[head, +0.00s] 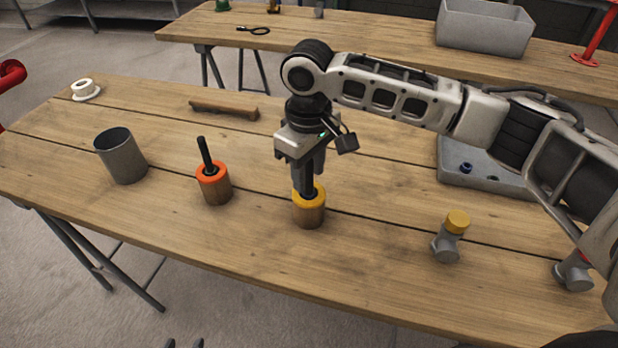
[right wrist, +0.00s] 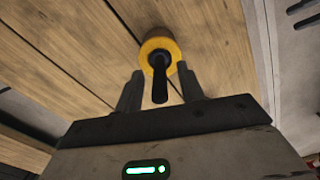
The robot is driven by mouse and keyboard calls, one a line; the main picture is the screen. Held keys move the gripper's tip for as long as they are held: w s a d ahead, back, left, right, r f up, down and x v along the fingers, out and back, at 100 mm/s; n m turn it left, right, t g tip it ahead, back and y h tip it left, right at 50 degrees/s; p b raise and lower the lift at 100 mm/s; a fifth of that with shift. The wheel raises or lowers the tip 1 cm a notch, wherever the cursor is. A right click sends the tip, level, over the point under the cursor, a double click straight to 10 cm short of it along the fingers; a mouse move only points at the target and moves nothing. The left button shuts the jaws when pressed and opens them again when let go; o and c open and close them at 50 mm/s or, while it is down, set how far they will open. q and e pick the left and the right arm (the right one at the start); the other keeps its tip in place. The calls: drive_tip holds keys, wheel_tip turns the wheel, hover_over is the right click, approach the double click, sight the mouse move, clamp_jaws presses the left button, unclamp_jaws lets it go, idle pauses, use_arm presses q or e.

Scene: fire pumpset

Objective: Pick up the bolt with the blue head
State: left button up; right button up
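A small blue piece (head: 466,168), perhaps the bolt's blue head, lies in the grey tray (head: 445,180) at the right of the near table; its shape is too small to tell. My right gripper (head: 308,188) points down over a wooden cylinder with a yellow ring (head: 309,213), far left of the tray. In the right wrist view, its fingers (right wrist: 160,90) stand apart on either side of the cylinder's black handle (right wrist: 160,80), with gaps visible. Two dark tips of my left gripper (head: 185,343) show apart at the bottom edge of the head view.
An orange-ringed cylinder with a black handle (head: 214,183) and a grey cup (head: 121,156) stand left. A yellow-capped fitting (head: 449,240) and a red-marked fitting (head: 575,272) stand right. My right arm passes over the tray's right side. A grey bin (head: 484,28) stands on the far table.

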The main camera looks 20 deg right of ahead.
wheel_tip(320, 180, down, 2)
drive_tip(key=shift+f, duration=0.1)
clamp_jaws()
